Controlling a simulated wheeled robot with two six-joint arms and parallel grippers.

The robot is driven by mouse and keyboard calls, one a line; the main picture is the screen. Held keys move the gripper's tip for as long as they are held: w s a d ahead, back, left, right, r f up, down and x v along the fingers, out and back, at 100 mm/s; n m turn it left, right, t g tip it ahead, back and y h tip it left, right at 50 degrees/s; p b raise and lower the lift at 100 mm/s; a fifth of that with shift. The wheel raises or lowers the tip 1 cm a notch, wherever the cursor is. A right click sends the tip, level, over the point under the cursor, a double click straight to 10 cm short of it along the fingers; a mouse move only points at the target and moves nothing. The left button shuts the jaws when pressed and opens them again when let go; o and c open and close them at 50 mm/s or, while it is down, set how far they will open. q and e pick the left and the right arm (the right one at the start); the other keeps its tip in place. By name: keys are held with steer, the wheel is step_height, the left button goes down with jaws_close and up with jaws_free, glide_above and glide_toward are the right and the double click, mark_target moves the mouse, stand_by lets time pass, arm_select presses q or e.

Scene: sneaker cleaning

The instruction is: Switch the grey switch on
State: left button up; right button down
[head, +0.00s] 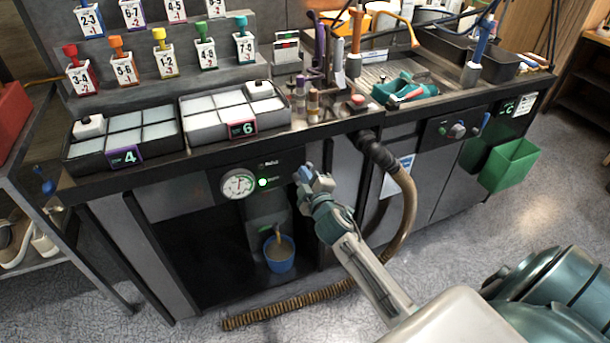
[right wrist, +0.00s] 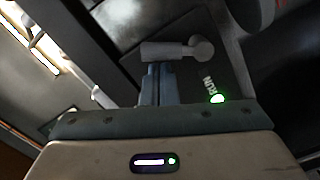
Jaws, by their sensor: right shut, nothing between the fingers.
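The grey switch (right wrist: 178,50) shows in the right wrist view as a grey lever with a rounded end, on a dark panel. Beside it a green lamp (right wrist: 217,99) marked RUN is lit; the lamp also shows lit in the head view (head: 263,183). My right gripper (head: 304,174) is at the front panel under the counter, right of the lamp. Its fingers (right wrist: 158,70) are shut and empty, with their tips at the lever's left part; I cannot tell if they touch it. In the head view the gripper largely covers the switch. My left gripper is out of view.
A round gauge (head: 238,184) sits left of the lamp. A blue cup (head: 279,254) stands in the recess below. A ribbed brown hose (head: 407,207) hangs right of my gripper. Trays (head: 122,137) and tools crowd the counter. A green bin (head: 509,164) hangs at the right.

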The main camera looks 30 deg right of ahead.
steer(key=shift+s, duration=0.1)
